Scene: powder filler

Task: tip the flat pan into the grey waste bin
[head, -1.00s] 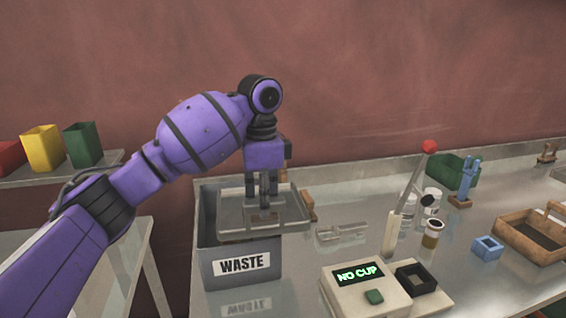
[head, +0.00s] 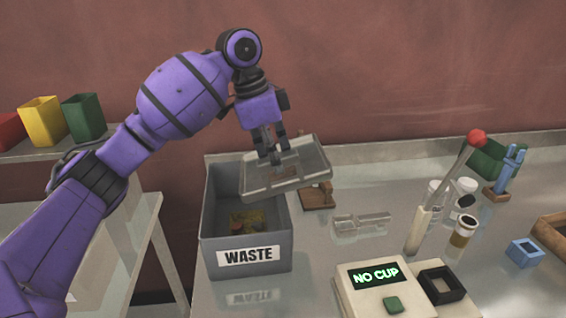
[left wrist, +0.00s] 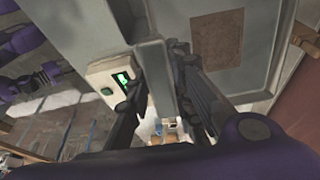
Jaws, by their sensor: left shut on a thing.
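My left gripper (head: 275,156) is shut on the flat pan (head: 318,158), a shallow grey tray. The pan is tilted in the head view, its left end lower than its right, above the right part of the grey waste bin (head: 214,248). The bin is open-topped, labelled WASTE, with yellowish and brown matter (head: 255,220) inside. In the left wrist view the pan (left wrist: 270,45) fills the top, with a brown patch on its surface, and the fingers (left wrist: 162,95) close around its grey wall. I cannot tell whether the patch is loose material. My right gripper is not in view.
A dispenser with a NO CUP display (head: 375,300) and red-knobbed lever (head: 476,138) stands right of the bin. A clear tray (head: 360,222), a wooden stand (head: 318,196) and jars (head: 463,230) lie around it. Coloured bins (head: 84,118) stand on a left shelf.

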